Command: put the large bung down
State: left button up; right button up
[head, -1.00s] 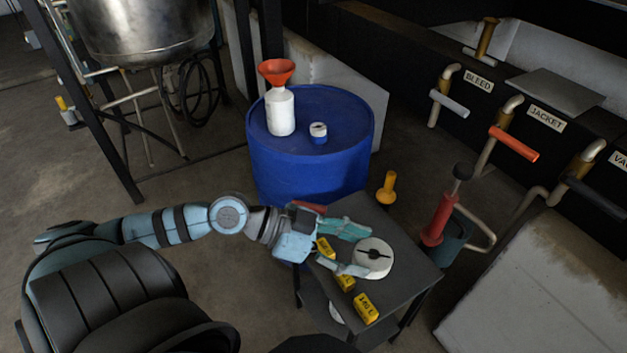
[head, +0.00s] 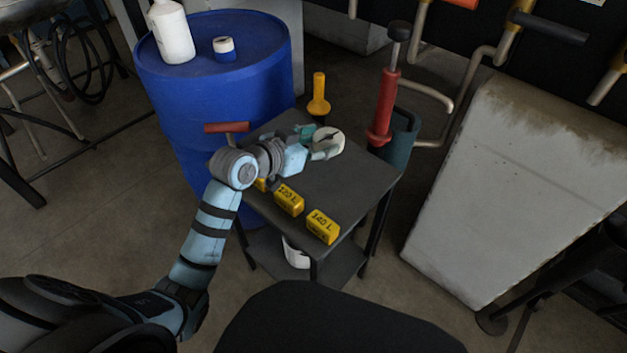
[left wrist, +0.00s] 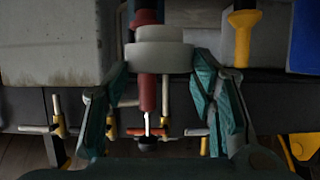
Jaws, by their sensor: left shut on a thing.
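The large bung (head: 328,142), a white round disc with a dark slot in its top, is at the far right part of the small dark table (head: 345,185). My left gripper (head: 316,144) is shut on it, with teal fingers on its sides. In the left wrist view the bung (left wrist: 160,55) shows as a stepped pale disc between the fingertips. I cannot tell whether its underside touches the tabletop. My right gripper is not in view.
Yellow blocks (head: 289,199) line the table's near left side. A red T-handle (head: 227,127) is at its left. A blue drum (head: 215,90) stands behind left; a yellow post (head: 318,100) and red pump (head: 384,110) stand behind. The table's right part is clear.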

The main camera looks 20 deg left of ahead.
pick_arm(q)
notch_tip(320, 180, down, 10)
jog(key=b, duration=0.3)
jog(key=shift+r, duration=0.35)
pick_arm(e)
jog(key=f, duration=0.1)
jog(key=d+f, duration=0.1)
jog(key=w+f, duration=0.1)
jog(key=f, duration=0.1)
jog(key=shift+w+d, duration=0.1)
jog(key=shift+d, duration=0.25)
pick_arm(q)
jog(key=o, duration=1.1)
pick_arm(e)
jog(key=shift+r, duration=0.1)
